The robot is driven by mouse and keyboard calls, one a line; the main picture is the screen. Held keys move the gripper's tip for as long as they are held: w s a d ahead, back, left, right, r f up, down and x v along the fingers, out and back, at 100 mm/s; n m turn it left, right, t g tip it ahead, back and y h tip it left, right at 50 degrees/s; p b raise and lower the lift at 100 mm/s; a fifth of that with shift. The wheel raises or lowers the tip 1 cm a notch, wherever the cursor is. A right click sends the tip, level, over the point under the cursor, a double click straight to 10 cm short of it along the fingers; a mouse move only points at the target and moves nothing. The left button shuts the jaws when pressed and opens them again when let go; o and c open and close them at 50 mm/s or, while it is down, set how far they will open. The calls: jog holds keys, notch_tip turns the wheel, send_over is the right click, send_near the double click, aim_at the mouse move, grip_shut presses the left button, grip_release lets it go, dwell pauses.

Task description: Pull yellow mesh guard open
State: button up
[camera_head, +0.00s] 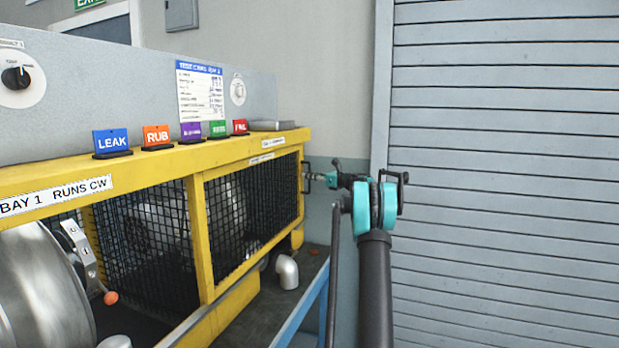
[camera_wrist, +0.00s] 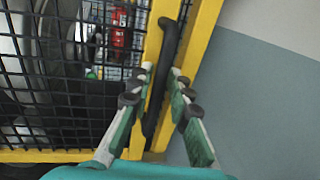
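The yellow mesh guard (camera_head: 262,205) is a yellow-framed panel with black mesh on the bench front. It appears shut, flush with the yellow frame. Its black bar handle (camera_head: 305,178) is on the right edge. In the wrist view the guard's mesh (camera_wrist: 60,75) fills the left side, and the handle (camera_wrist: 168,45) runs along the yellow edge. My gripper (camera_head: 313,177) is at the handle. In the wrist view my gripper (camera_wrist: 161,70) has its two fingers apart, one on each side of the handle. I cannot tell whether either finger touches it.
Colored signs, including a blue LEAK sign (camera_head: 112,142), stand on the bench top. A grey pipe elbow (camera_head: 287,272) is below the guard. A grey shutter (camera_head: 500,180) is at the right. A red object (camera_wrist: 119,37) shows behind the mesh.

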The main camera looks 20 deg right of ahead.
jog(key=shift+o, duration=0.9)
jog(key=v, duration=1.2)
